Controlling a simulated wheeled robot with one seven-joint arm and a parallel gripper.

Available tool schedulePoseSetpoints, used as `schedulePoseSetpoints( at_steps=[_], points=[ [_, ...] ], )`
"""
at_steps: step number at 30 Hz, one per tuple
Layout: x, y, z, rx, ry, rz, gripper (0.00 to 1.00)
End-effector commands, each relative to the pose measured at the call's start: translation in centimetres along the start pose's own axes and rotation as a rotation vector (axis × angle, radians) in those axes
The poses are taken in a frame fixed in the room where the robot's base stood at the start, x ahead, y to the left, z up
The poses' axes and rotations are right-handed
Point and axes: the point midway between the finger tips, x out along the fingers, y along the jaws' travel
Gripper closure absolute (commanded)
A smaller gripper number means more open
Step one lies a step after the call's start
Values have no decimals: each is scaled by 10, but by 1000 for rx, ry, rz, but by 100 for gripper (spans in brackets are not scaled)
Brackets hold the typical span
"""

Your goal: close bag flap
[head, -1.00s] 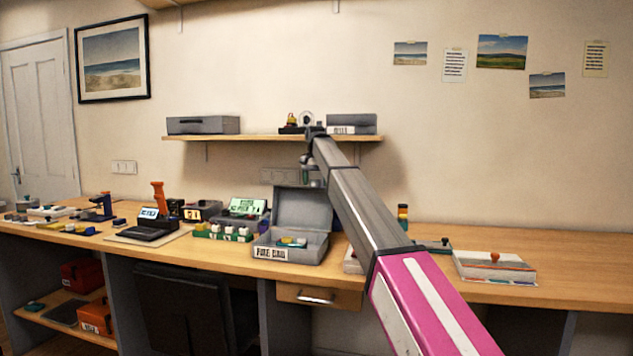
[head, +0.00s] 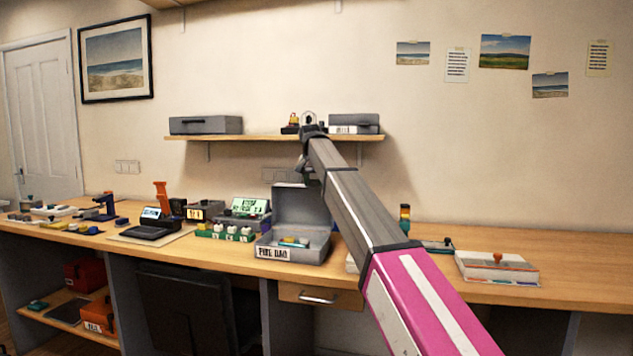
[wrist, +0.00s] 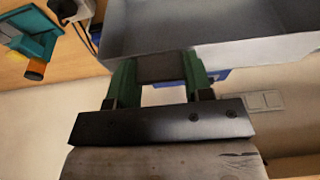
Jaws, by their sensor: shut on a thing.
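The grey bag (head: 262,254), labelled on its front, stands open on the workbench. Its grey flap (head: 296,203) stands raised at the back, and small coloured items lie inside. In the wrist view the flap (wrist: 215,30) fills the upper part, with a dark tab (wrist: 163,67) at its edge. My gripper (wrist: 160,72) has green fingers on either side of this tab and is shut on it. In the head view my gripper (head: 312,178) is at the flap's top right, partly hidden behind my arm.
A green block with white knobs (head: 224,233) and a dark device (head: 155,228) stand left of the bag. A white case with an orange knob (head: 497,268) lies to the right. A shelf (head: 270,138) hangs above the bag. The bench's far right is clear.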

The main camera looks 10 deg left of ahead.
Motion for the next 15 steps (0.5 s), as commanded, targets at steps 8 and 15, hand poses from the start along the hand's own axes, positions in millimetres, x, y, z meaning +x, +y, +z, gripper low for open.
schedulePoseSetpoints(
  at_steps=[8, 15],
  points=[
    [-7, 3, 62, -2, 264, -2, 96],
    [-1, 4, 106, -3, 491, -2, 96]
  ],
)
